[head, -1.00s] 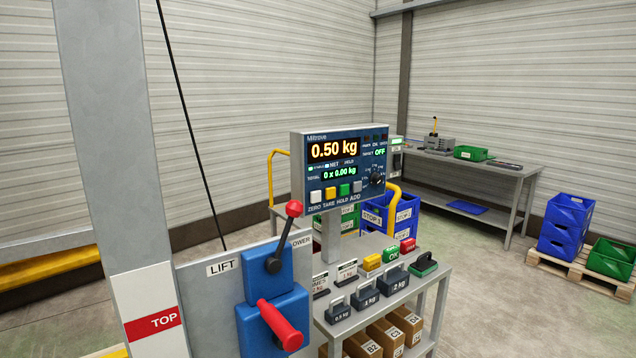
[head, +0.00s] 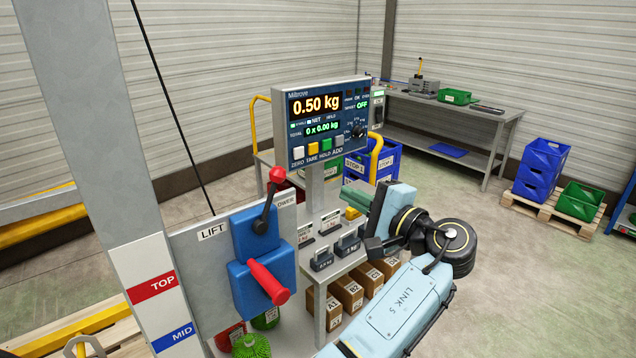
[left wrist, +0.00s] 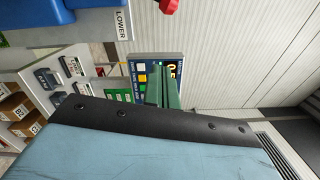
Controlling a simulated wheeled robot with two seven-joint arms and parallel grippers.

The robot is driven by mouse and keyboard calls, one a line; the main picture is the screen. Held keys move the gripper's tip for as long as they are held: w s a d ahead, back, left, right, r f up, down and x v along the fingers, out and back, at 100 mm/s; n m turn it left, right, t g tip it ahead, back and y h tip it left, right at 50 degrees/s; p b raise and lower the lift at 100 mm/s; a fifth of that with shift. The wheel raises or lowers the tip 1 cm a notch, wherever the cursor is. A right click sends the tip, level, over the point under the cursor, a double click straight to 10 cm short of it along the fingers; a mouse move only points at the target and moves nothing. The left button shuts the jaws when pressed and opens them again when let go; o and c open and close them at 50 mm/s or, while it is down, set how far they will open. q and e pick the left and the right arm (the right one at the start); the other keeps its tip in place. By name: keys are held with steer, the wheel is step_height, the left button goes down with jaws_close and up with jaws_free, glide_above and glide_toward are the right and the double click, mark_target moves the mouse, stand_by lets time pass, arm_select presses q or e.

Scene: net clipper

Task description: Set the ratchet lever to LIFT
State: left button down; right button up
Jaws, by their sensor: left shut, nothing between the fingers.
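The ratchet lever is a black arm with a red knob (head: 277,174) on a blue housing (head: 256,230). It tilts up and to the right, away from the LIFT label (head: 213,230) and toward the partly covered LOWER label (head: 286,201). A red handle (head: 268,281) sticks out below. The knob also shows at the top edge of the left wrist view (left wrist: 168,5), near the LOWER label (left wrist: 122,24). My left gripper (head: 378,228) is shut and empty, to the right of the lever and apart from it. My right gripper is not in view.
A scale display (head: 320,118) reading 0.50 kg stands behind the lever. A shelf cart with weights (head: 348,241) and cardboard boxes (head: 346,291) is between the lever panel and my left arm. A grey post (head: 100,130) rises at left. A workbench (head: 450,115) stands far back.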

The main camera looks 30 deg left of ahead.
mark_target(269, 201)
arm_select(q)
steer(key=a+r+p, duration=0.1)
steer(key=a+p, duration=0.4)
steer(key=a, duration=0.6)
steer(key=shift+a, duration=0.15)
